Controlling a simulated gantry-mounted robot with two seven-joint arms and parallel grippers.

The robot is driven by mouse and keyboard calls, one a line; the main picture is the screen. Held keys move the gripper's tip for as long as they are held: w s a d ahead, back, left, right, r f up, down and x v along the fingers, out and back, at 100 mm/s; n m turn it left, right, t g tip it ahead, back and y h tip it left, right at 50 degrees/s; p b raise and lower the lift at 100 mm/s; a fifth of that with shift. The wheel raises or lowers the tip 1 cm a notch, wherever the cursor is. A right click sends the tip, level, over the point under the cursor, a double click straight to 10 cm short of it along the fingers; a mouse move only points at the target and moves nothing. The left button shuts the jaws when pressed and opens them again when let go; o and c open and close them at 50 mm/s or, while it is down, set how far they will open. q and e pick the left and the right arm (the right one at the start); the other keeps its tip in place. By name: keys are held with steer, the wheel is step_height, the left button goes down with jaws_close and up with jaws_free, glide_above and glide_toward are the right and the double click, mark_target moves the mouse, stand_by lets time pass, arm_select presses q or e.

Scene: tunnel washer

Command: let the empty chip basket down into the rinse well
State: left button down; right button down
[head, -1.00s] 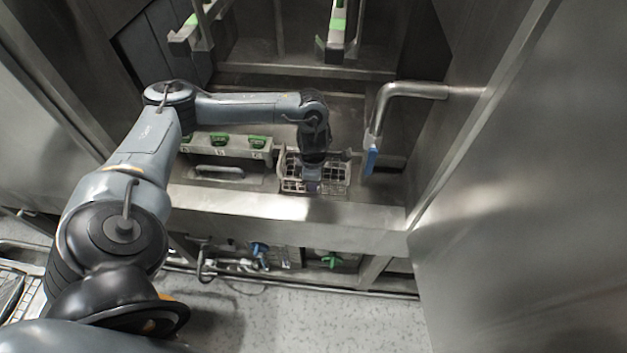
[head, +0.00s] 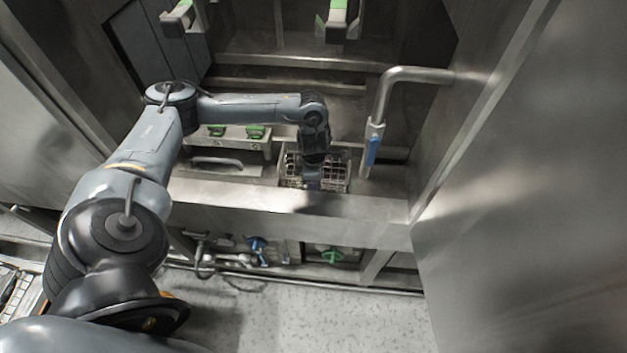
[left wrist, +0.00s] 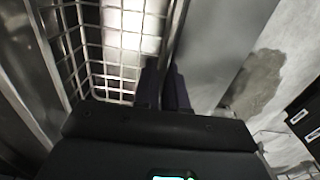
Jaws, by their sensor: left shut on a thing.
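The chip basket (head: 334,172), an open wire-grid basket, is in the rinse well (head: 357,158) in the steel counter. Its lower part is hidden behind the near edge of the well. No contents show in it. My left gripper (head: 312,184) points down at the basket's near side and is shut on it. In the left wrist view the fingers (left wrist: 163,88) close at the basket's rim, and its wire mesh (left wrist: 92,38) fills the upper left. Whether the basket touches the well floor cannot be seen. My right gripper is not in view.
A bent steel pipe with a blue-handled end (head: 372,150) stands just right of the well. Green-handled valves (head: 256,132) and a bar handle (head: 217,162) lie to the left. The front ledge (head: 240,195) is clear. A steel panel (head: 530,200) closes the right side.

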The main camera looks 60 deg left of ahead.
arm_select(q)
steer(key=c, duration=1.1)
jaws_free()
